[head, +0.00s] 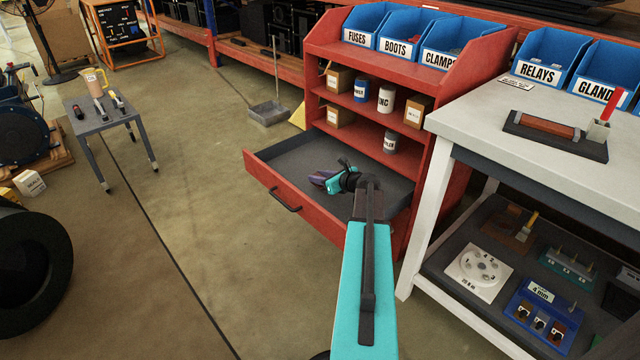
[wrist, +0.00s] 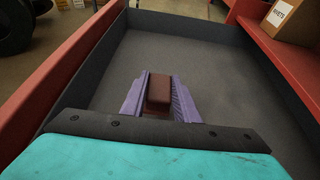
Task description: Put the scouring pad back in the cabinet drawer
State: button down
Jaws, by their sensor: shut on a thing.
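The scouring pad (wrist: 158,97) is a reddish-brown block. In the wrist view it sits between the two purple fingers of my gripper (wrist: 159,90), which is shut on it. The red cabinet drawer (head: 318,222) is pulled open, with a dark grey floor that also shows in the wrist view (wrist: 215,65). My gripper (head: 320,180) is over the drawer's inside in the head view. The pad cannot be clearly told from the fingers there. Whether the pad touches the drawer floor I cannot tell.
The red cabinet's (head: 415,67) shelves above hold boxes and cans. A white workbench (head: 470,115) stands close on the right. The drawer floor around my gripper looks bare. A small grey table (head: 100,115) with tools stands far left; the floor between is mostly clear.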

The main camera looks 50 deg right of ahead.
jog(key=shift+f, duration=1.1)
jog(key=shift+f, duration=0.15)
jog(key=c, duration=1.4)
grip_release()
jog(key=shift+s+r, duration=0.45)
jog(key=shift+s, duration=0.15)
jog(key=p+v, duration=0.2)
jog(key=v, duration=0.8)
jog(key=shift+s+r, duration=0.1)
jog(key=shift+s, duration=0.25)
